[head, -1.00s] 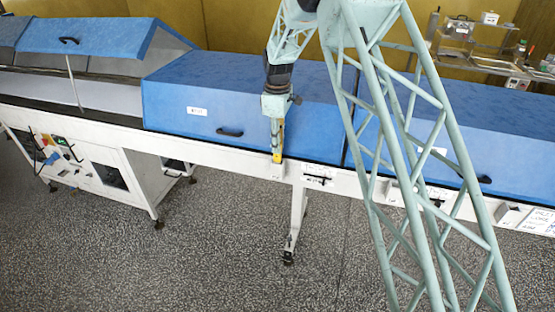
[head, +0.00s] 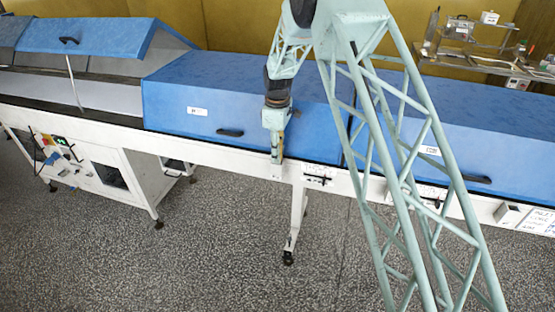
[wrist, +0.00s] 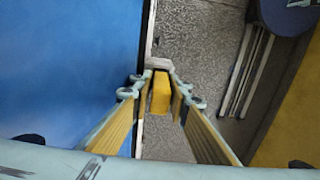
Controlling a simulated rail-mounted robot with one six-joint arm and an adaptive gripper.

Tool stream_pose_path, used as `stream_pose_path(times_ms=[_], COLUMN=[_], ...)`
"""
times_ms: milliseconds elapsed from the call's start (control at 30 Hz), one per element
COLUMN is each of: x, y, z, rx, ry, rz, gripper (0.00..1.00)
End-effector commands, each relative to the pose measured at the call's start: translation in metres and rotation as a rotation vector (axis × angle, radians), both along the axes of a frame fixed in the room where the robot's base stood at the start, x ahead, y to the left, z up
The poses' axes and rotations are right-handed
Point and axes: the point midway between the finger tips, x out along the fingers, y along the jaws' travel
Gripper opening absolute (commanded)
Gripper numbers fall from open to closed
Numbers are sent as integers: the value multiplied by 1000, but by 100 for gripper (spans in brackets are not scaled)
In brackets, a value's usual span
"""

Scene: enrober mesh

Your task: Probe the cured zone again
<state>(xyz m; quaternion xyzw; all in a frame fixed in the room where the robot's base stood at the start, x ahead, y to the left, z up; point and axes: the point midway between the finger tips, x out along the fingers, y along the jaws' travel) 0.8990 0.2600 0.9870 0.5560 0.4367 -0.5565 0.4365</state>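My gripper (head: 277,158) points down at the front edge of the white frame (head: 235,161), in front of the closed blue hood. In the wrist view its two yellow-padded fingers (wrist: 161,92) stand on either side of a yellow block-shaped handle (wrist: 160,94). Narrow gaps seem to show beside the handle, so the fingers look open around it. A small pale holder (wrist: 160,64) shows just beyond the fingertips. In the head view the fingers hide the handle. What the handle belongs to is hidden, and no cured zone can be made out.
Closed blue hoods (head: 190,92) (head: 465,130) cover the line. A raised hood (head: 85,37) stands at the left above the open section. A control panel (head: 62,142) is below it. A shelf with small items (head: 470,45) is at the back right. The speckled floor in front is clear.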

Motion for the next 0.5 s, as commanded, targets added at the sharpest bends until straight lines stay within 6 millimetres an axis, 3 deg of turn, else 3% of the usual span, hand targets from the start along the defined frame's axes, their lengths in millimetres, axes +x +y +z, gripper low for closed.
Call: stream_pose_path(times_ms=[433, 500], x=[0, 0], y=[0, 0], z=[0, 0], rx=[0, 0], ry=[0, 0], rz=[0, 0], gripper=[16, 10])
